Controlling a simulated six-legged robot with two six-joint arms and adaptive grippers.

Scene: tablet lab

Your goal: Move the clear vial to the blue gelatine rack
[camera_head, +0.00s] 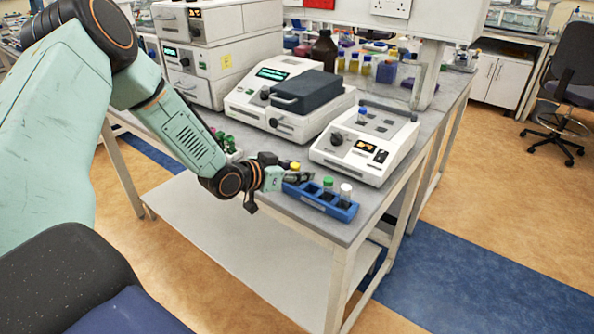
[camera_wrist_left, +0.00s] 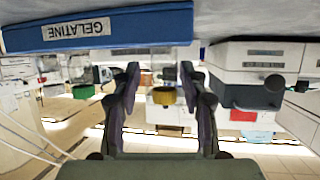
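The blue gelatine rack (camera_head: 315,199) stands near the front edge of the bench. It also shows upside down in the wrist view (camera_wrist_left: 150,22), with its GELATINE label. A clear-looking vial with a yellow cap (camera_head: 295,166) is at the rack's left end; the cap also shows in the wrist view (camera_wrist_left: 163,96). My left gripper (camera_head: 297,177) is at that end. In the wrist view its fingers (camera_wrist_left: 160,75) are apart on either side of the vial, with gaps beside the cap. I cannot tell whether the vial is fully seated. My right gripper is not in view.
A green-capped vial (camera_head: 328,182) and a white-capped vial (camera_head: 346,189) stand in the rack. A white instrument (camera_head: 365,145) is close behind it. Another holder with red and green caps (camera_head: 226,142) lies left, behind my left arm. Bottles (camera_head: 323,52) stand at the back.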

